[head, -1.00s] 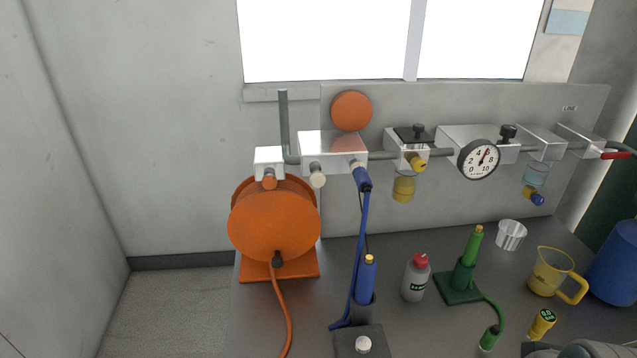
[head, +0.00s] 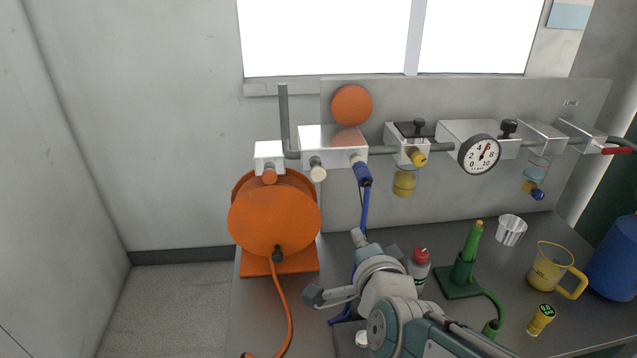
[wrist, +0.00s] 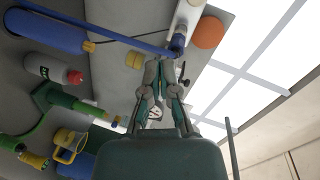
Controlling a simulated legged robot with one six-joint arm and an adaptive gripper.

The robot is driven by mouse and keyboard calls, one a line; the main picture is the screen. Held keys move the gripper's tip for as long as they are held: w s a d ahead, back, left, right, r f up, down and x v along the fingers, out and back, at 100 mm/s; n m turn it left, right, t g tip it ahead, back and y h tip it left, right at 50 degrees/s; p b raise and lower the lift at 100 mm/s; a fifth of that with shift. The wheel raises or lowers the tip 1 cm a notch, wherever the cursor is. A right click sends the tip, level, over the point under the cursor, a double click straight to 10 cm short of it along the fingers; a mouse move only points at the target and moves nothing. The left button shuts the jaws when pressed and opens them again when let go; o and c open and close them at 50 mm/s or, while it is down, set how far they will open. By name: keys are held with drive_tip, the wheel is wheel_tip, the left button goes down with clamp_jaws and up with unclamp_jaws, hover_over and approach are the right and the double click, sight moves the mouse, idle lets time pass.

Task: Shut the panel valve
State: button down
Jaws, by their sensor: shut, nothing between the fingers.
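A red lever handle (head: 617,150) sticks out at the right end of the pipe along the grey panel (head: 460,100). It lies nearly level and looks like the valve handle; it cannot be made out in the wrist view. Two black knobs (head: 419,124) (head: 509,127) also stand on the pipe's fittings. My gripper (head: 358,236) is low in front of the panel, below the blue hose coupling and far left of the red lever. In the wrist view my gripper (wrist: 160,68) has its fingertips close together, with nothing seen between them.
An orange hose reel (head: 275,218) stands left. A blue hose (head: 365,208) hangs by my gripper. A red-capped bottle (head: 420,268), green stand (head: 458,282), yellow jug (head: 548,268) and blue container (head: 613,262) crowd the bench.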

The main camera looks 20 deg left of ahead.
drive_tip(key=a+m+t, duration=0.3)
drive_tip(key=a+m, duration=0.1)
drive_tip(key=a, duration=0.1)
approach(317, 177)
drive_tip(key=shift+y, duration=0.3)
drive_tip(key=x, duration=0.8)
drive_tip(key=shift+w+d+f, duration=0.1)
drive_tip(key=shift+d, duration=0.1)
drive_tip(key=shift+x, duration=0.8)
drive_tip(key=shift+w, duration=0.15)
